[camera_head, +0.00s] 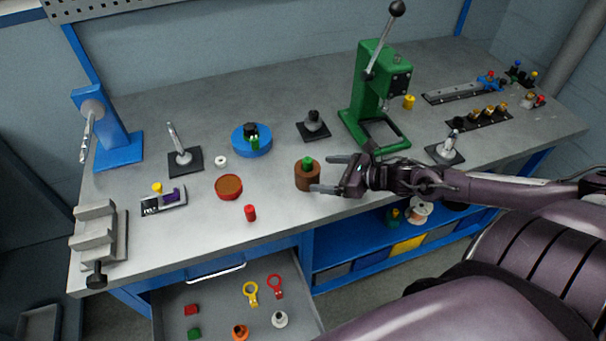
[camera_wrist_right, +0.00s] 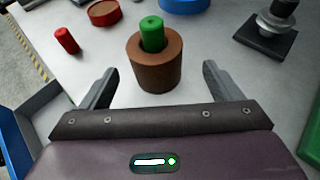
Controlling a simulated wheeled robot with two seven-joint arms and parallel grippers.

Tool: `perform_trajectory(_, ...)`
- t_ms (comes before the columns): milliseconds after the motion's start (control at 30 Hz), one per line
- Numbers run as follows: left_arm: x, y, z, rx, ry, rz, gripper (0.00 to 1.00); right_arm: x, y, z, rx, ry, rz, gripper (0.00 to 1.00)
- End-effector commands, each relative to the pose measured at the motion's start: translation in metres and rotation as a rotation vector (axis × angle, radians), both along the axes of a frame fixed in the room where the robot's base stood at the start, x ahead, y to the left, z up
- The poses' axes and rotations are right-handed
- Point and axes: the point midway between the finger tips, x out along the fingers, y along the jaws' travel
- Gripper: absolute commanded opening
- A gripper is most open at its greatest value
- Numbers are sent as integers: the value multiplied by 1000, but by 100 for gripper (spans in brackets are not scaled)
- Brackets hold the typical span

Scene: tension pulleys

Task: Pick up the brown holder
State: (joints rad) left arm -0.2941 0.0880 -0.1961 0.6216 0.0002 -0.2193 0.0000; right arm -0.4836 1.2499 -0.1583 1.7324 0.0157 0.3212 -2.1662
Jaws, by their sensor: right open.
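The brown holder (camera_head: 308,177) is a short round cylinder standing upright on the grey workbench, with a green cylinder (camera_head: 308,162) set in its top. In the right wrist view the brown holder (camera_wrist_right: 154,68) is straight ahead, centred just past the fingertips, with the green cylinder (camera_wrist_right: 152,33) rising from it. My right gripper (camera_head: 324,174) comes in from the right with its fingers apart; it also shows in the right wrist view (camera_wrist_right: 158,82). The fingers are open and empty, one toward each side of the holder. My left gripper is out of view.
A red cylinder (camera_head: 250,213) and a red round dish (camera_head: 229,187) stand left of the holder. A green press (camera_head: 372,100) stands behind the right gripper. A blue round base (camera_head: 251,141) and a dark square base (camera_head: 313,131) are behind. An open drawer (camera_head: 215,313) sticks out in front.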

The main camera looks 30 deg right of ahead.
Motion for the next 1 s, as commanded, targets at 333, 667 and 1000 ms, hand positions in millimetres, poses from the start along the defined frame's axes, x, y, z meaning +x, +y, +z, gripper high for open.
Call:
perform_trajectory(333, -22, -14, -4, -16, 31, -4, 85, 14, 10, -5, 3, -4, 0, 85)
perform_trajectory(667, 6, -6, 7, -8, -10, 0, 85, 41, 30, -19, 3, -4, -1, 85)
perform_trajectory(1000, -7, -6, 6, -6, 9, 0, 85, 45, 34, -24, 0, 0, 3, 85)
